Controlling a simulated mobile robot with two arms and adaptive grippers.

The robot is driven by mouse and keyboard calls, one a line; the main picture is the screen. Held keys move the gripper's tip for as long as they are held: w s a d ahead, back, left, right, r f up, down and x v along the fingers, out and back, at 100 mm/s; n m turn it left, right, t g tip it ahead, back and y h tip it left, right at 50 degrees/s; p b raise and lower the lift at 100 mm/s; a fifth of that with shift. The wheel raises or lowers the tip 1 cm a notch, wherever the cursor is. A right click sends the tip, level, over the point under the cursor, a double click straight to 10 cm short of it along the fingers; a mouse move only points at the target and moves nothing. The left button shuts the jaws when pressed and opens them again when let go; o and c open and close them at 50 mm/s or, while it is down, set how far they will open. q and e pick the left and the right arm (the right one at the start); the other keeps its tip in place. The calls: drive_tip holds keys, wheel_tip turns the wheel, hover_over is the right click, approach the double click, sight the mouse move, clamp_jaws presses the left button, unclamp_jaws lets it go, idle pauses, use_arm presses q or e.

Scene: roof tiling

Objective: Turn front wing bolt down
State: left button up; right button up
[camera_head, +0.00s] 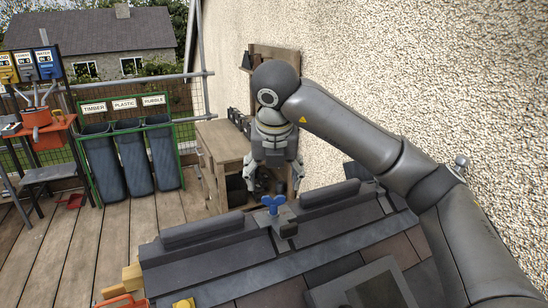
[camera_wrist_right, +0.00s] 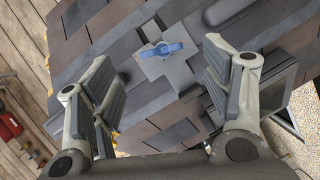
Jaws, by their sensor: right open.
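The blue wing bolt (camera_head: 272,204) stands on a grey metal bracket (camera_head: 287,229) on the dark tiled roof section. In the right wrist view, the wing bolt (camera_wrist_right: 161,50) lies between the two fingers, towards the far side, with its wings running roughly across the picture. My right gripper (camera_head: 275,187) points down in the head view, behind and above the bolt. In the wrist view the right gripper (camera_wrist_right: 158,65) has its fingers wide apart and empty; neither finger touches the bolt. My left gripper does not show.
Dark raised ridge pieces (camera_head: 203,231) flank the bracket on the roof. A framed grey panel (camera_head: 372,288) is at the near right. A wooden workbench (camera_head: 222,140) stands behind, along the pebbled wall (camera_head: 420,60). Bins (camera_head: 134,160) stand farther left on the plank floor.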

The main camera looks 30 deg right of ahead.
drive_tip(key=v, duration=0.6)
drive_tip(key=shift+r, duration=0.2)
drive_tip(key=shift+s, duration=0.1)
idle(0.3)
